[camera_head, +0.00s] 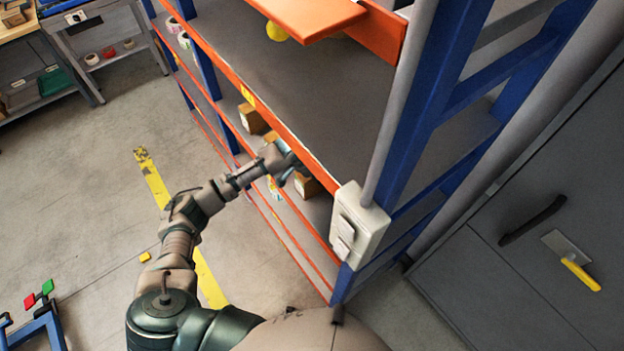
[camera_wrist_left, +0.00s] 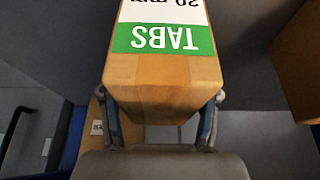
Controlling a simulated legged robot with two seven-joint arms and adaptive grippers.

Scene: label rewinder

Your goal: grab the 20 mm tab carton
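The 20 mm tab carton (camera_wrist_left: 163,75) is a brown box with a white and green label reading "TABS" and "20 mm", upside down in the left wrist view. My left gripper (camera_wrist_left: 160,105) has its two fingers spread, one along each side of the carton's near end. I cannot tell whether they press on it. In the head view my left gripper (camera_head: 287,168) reaches in at the edge of a lower rack shelf, where it hides part of what stands there. My right gripper is not in view.
The rack has orange beams (camera_head: 250,100) and blue posts (camera_head: 440,95). Another brown box (camera_head: 251,118) stands farther along the shelf. Another carton (camera_wrist_left: 300,60) is at the right in the wrist view. A grey box (camera_head: 358,222) is on the near post. Open floor lies left.

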